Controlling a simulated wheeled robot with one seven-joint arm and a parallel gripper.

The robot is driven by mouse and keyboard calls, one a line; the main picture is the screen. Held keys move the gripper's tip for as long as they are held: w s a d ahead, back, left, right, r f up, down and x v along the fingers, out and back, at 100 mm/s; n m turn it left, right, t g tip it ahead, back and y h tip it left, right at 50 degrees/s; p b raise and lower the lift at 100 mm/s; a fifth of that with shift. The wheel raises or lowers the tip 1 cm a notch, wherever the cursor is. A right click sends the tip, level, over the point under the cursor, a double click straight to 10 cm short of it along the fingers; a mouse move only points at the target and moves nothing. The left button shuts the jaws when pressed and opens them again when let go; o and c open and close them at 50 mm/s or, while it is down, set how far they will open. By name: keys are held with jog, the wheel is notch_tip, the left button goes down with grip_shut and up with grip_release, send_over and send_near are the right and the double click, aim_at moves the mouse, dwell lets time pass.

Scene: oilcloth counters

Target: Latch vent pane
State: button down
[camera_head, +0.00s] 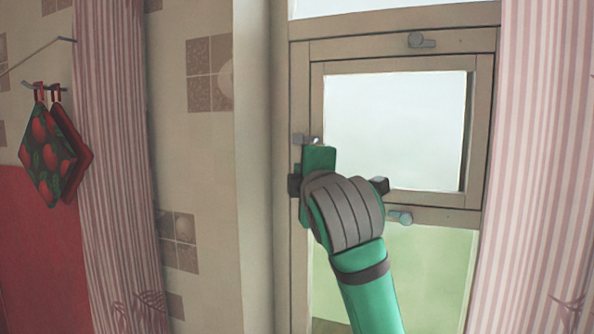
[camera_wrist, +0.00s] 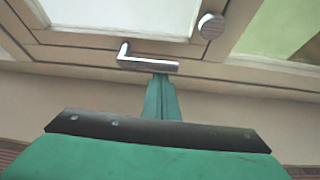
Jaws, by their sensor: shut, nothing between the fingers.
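The vent pane (camera_head: 398,128) is the small framed pane in the upper part of the window. It looks flush in its frame, but I cannot tell how tightly it is closed. A metal latch handle (camera_head: 303,139) sits on the left stile, partly hidden by my gripper. In the wrist view, the L-shaped handle (camera_wrist: 147,63) lies mostly along the frame, with a short leg turned toward the pane. My gripper (camera_wrist: 162,80) is shut and empty, its fingertips right by the handle's long part. Contact is unclear. In the head view, my gripper (camera_head: 318,160) covers the lower left pane edge.
Other small fittings are on the top rail (camera_head: 421,41) and the lower rail (camera_head: 400,217). A round knob (camera_wrist: 210,26) is close to the handle. Striped curtains (camera_head: 540,170) flank the window. Potholders (camera_head: 52,155) hang at the far left.

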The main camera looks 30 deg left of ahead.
jog(key=shift+d+n, duration=0.25)
jog(key=shift+n, duration=0.15)
jog(key=shift+a, duration=0.15)
